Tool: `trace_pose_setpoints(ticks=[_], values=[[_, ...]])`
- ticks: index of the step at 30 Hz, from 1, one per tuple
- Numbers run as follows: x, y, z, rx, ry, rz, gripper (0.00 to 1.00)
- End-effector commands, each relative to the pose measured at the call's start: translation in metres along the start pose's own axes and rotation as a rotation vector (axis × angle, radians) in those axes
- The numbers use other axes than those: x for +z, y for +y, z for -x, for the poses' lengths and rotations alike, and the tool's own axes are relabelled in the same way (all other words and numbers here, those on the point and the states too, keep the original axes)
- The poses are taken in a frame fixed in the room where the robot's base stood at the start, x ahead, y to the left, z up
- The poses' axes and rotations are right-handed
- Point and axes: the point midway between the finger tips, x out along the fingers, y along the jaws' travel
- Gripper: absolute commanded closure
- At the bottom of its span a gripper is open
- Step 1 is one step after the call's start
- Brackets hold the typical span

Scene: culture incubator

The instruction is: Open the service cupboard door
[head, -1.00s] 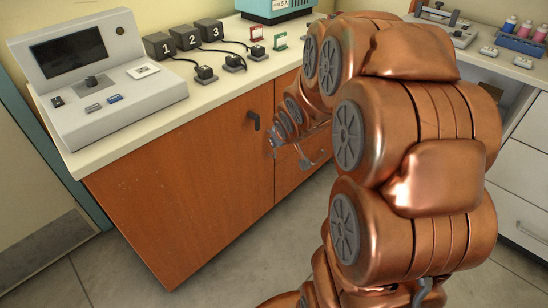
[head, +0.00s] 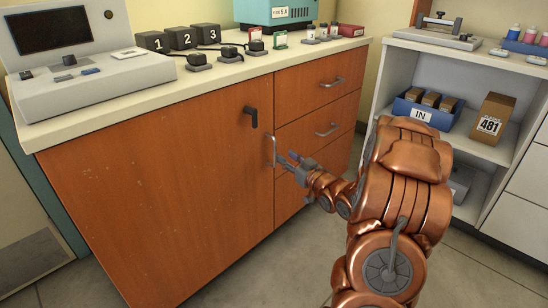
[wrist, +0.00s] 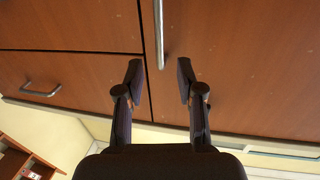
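The service cupboard door (head: 160,185) is a large orange-brown panel under the counter, shut flush with the front. Its upright metal bar handle (head: 271,150) is near its right edge; the handle also shows in the wrist view (wrist: 159,35). A dark lever-like latch (head: 252,116) hangs pointing down, above and left of the handle. My gripper (head: 288,160) is just right of the handle in the head view. In the wrist view my gripper (wrist: 159,78) is open, its two fingers apart, with the handle lined up between and beyond the fingertips. Contact cannot be told.
Drawers with metal handles (head: 332,82) are right of the door. The counter (head: 150,98) holds a console (head: 80,85), numbered black boxes (head: 180,38) and a teal device (head: 275,12). White shelving (head: 393,75) with a blue bin (head: 425,114) stands right. The floor before the door is clear.

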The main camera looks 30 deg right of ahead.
Motion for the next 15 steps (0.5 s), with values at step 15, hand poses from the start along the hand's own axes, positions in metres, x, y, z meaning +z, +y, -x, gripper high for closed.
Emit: trace_pose_setpoints(ticks=[15], values=[[0.001,-0.001,-0.053,-0.003,0.009,0.000,0.63]])
